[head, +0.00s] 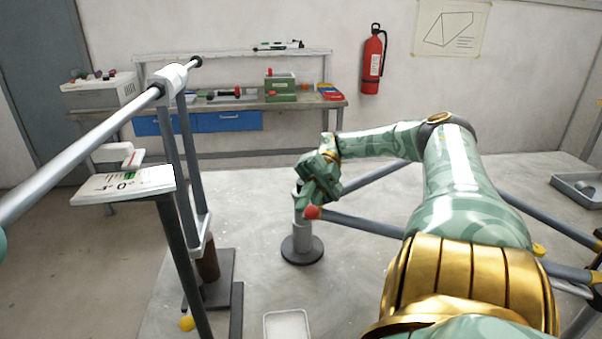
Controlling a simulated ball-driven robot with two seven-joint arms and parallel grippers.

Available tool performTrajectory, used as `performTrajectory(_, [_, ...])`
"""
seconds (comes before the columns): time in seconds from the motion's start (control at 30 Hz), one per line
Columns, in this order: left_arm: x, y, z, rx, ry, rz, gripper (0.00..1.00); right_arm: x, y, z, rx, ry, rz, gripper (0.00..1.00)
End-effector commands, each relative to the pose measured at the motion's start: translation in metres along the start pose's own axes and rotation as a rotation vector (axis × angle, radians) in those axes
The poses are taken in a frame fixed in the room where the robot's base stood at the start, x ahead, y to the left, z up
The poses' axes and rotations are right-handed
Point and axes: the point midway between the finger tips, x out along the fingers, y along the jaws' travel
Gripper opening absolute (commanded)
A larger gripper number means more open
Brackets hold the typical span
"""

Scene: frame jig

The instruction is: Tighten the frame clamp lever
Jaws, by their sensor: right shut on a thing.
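My right gripper (318,187) reaches in from the right and is shut at the top of a short grey post (301,226) on a round dark base. A red ball knob (312,212) shows just below the fingers and looks like the end of the clamp lever. The gripper hides the rest of the lever and the clamp head, so I cannot tell the lever's angle. Grey frame tubes (362,228) run from near the post to the right, partly behind my right arm. My left gripper is not in view.
A stand with a long grey bar (90,143) and a white dial plate (125,185) rises at the left. A white tray (288,325) lies at the front. A workbench (225,104) with tools and a red fire extinguisher (373,60) are at the back. A grey tray (580,188) lies far right.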

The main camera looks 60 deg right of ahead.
Motion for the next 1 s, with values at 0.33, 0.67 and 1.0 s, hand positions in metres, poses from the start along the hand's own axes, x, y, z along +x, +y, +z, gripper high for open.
performTrajectory(0.33, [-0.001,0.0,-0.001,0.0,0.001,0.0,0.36,-0.001,0.003,-0.002,-0.004,0.001,0.0,0.19])
performTrajectory(0.67, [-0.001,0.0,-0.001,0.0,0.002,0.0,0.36,-0.001,0.002,-0.001,-0.002,0.001,-0.001,0.31])
performTrajectory(1.0, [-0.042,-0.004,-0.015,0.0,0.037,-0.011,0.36,-0.004,0.046,-0.039,-0.013,0.002,0.0,0.31])
